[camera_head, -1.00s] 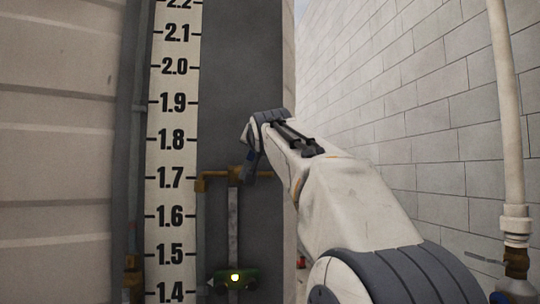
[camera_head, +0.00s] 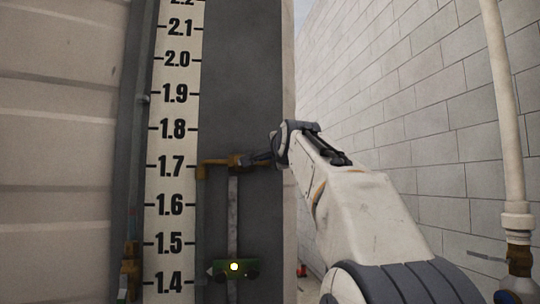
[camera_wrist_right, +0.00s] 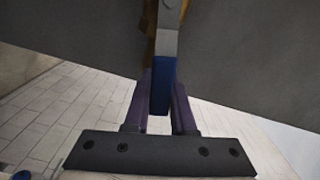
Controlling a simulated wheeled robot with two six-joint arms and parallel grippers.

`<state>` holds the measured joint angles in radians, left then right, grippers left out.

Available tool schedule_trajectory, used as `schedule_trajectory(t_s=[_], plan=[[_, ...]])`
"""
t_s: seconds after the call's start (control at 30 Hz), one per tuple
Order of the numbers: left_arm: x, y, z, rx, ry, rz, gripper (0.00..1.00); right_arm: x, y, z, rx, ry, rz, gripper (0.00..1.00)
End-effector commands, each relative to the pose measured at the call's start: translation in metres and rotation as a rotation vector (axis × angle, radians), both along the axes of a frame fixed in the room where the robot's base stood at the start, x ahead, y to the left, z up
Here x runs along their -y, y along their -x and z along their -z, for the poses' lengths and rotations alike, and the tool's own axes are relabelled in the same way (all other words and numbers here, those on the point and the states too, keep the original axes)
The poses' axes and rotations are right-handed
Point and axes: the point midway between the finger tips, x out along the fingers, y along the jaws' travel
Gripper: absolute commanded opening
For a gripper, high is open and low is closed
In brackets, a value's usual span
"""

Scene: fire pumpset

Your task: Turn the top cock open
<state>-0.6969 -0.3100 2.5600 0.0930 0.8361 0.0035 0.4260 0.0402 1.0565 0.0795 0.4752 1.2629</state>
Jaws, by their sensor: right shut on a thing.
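The top cock (camera_head: 236,161) is a brass fitting at the upper end of the narrow vertical gauge tube, near the 1.7 mark. In the right wrist view, its lever has a grey metal upper part and a blue grip (camera_wrist_right: 160,88), with brass showing behind. My right gripper (camera_head: 262,160) reaches the cock from the right in the head view. In the right wrist view, its two dark fingers (camera_wrist_right: 160,102) are shut on the blue grip, one on each side. The lever is largely hidden in the head view. My left gripper is out of view.
A white scale board (camera_head: 174,140) with black numbers stands left of the cock. A green fitting (camera_head: 237,268) with a bright spot sits lower on the tube. A grey block wall (camera_head: 430,110) and a pale pipe (camera_head: 503,110) are at the right.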

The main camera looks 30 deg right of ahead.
Motion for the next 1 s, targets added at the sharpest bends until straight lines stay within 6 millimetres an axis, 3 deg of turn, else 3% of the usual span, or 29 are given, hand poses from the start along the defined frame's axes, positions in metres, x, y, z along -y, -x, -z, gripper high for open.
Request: schedule_trajectory(t_s=[0.4, 1.0], plan=[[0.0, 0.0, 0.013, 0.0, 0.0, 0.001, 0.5, 0.003, 0.001, 0.019, 0.08, -0.199, 0.001, 0.0], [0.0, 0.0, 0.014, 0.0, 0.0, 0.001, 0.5, 0.002, 0.001, 0.022, 0.092, -0.238, 0.001, 0.0]])
